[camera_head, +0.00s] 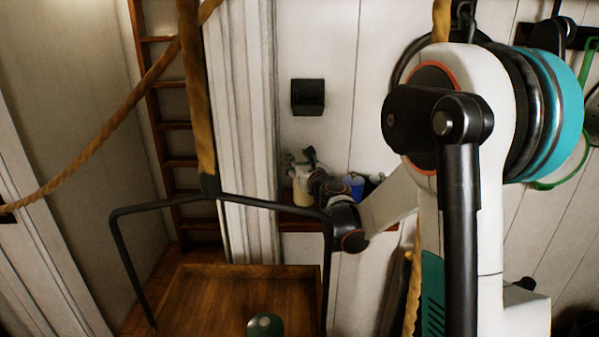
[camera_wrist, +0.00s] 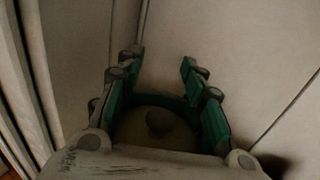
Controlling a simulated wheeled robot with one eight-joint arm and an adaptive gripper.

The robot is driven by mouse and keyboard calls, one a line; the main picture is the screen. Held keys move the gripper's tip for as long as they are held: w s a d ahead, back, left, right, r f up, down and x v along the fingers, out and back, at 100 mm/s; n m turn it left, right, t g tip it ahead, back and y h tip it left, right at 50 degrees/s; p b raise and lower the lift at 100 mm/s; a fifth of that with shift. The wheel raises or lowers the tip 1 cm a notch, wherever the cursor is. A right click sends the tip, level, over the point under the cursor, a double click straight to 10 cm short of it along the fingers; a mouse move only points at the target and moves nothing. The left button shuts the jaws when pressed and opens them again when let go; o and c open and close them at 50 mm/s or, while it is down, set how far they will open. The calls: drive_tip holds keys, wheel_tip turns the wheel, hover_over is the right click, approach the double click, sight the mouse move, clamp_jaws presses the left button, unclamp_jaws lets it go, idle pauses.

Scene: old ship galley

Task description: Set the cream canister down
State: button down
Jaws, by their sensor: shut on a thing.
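The cream canister (camera_head: 301,190) shows in the head view beyond my arm, at the left end of a brown wall shelf (camera_head: 297,226). My gripper (camera_head: 304,163) is shut on it from above and to the right. In the wrist view, my gripper's green-lined fingers (camera_wrist: 162,62) stand on both sides of the canister's round top (camera_wrist: 172,122), which has a dark knob in the middle. The canister looks about upright. I cannot tell whether its base touches the shelf, and my gripper and wrist hide part of it.
A blue cup (camera_head: 356,187) and other small items stand on the shelf to the right, partly behind my arm. A black wall box (camera_head: 307,97) hangs above. A wooden tray (camera_head: 222,295) hangs by a black frame and rope in front, with a dark green object (camera_head: 265,325).

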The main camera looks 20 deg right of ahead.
drive_tip(key=shift+f+b, duration=0.4)
drive_tip(key=shift+f, duration=0.95)
drive_tip(key=c, duration=0.6)
unclamp_jaws()
drive_tip(key=shift+f, duration=0.1)
drive_tip(key=shift+c, duration=0.2)
drive_tip(key=s+p, duration=0.2)
drive_tip(key=s, duration=1)
drive_tip(key=shift+a, duration=0.3)
